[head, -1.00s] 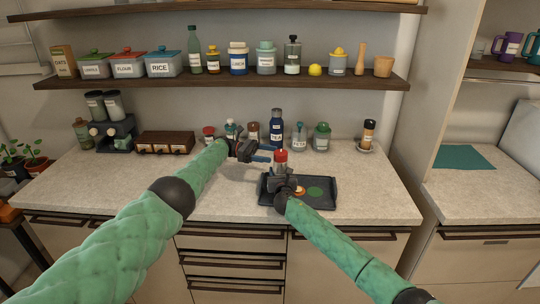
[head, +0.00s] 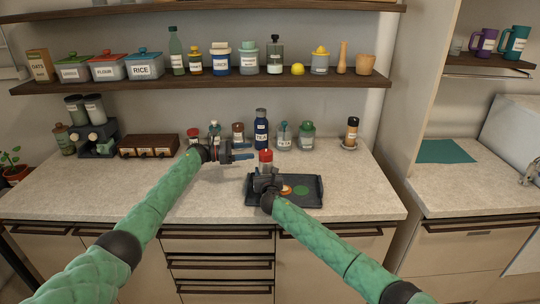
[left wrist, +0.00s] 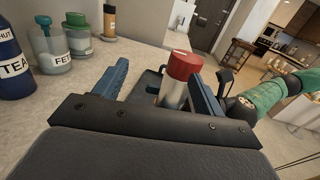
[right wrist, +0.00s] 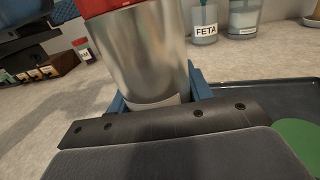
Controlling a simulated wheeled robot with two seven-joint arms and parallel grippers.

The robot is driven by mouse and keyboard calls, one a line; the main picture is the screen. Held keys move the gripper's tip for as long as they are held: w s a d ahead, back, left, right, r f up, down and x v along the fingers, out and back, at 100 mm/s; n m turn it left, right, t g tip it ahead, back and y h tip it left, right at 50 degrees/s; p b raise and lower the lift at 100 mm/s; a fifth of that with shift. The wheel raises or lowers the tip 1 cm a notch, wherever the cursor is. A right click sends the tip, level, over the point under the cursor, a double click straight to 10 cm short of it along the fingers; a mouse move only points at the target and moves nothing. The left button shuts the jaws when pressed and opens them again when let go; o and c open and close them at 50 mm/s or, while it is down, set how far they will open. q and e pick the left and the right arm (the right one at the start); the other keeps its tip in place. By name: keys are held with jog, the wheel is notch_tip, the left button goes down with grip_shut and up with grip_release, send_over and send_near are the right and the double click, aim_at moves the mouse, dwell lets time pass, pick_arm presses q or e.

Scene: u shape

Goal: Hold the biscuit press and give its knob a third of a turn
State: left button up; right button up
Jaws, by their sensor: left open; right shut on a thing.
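The biscuit press is a metal cylinder (head: 266,169) with a red knob (head: 265,156) on top, upright at the left part of the dark tray. My right gripper (head: 266,184) is shut around its body; in the right wrist view the metal body (right wrist: 143,55) stands between the blue fingers (right wrist: 158,98). My left gripper (head: 245,152) is open, just left of the knob at about its height. In the left wrist view the red knob (left wrist: 184,66) shows between and beyond the open fingers (left wrist: 160,85), nearer the right one. I cannot tell whether they touch it.
The dark tray (head: 312,200) holds a green disc (head: 301,190) and a small orange-brown round thing (head: 286,190). Jars and a blue TEA bottle (head: 261,129) stand behind. A wooden box (head: 148,146) is at the back left. The front left counter (head: 85,185) is clear.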

pick_arm(q)
jog(key=s, duration=0.1)
jog(key=n+t+y, duration=0.1)
jog(key=n+t, duration=0.2)
jog(key=t, duration=0.1)
send_near(270, 156)
jog(key=shift+w+a, duration=0.7)
jog(key=shift+w, duration=0.35)
jog(key=x, duration=0.8)
jog(key=f+x, duration=0.1)
jog(key=x, duration=0.2)
jog(key=shift+w+d, duration=0.25)
jog(key=shift+d, duration=0.1)
jog(key=c, duration=1)
jog(key=shift+o, duration=0.2)
jog(key=shift+m, duration=0.3)
jog(key=m+g, duration=0.1)
jog(key=g, duration=0.1)
jog(key=m+g+h, duration=0.1)
jog(key=m+g, duration=0.1)
jog(key=g, duration=0.1)
jog(key=shift+s+g, duration=0.2)
jog(key=shift+g, duration=0.1)
jog(key=shift+s+f+m+g, duration=0.1)
jog(key=shift+s+m+g, duration=0.05)
jog(key=shift+m+g, duration=0.95)
jog(key=shift+s+m+g, duration=0.15)
jog(key=shift+m+g, duration=0.55)
jog(key=shift+g, duration=0.7)
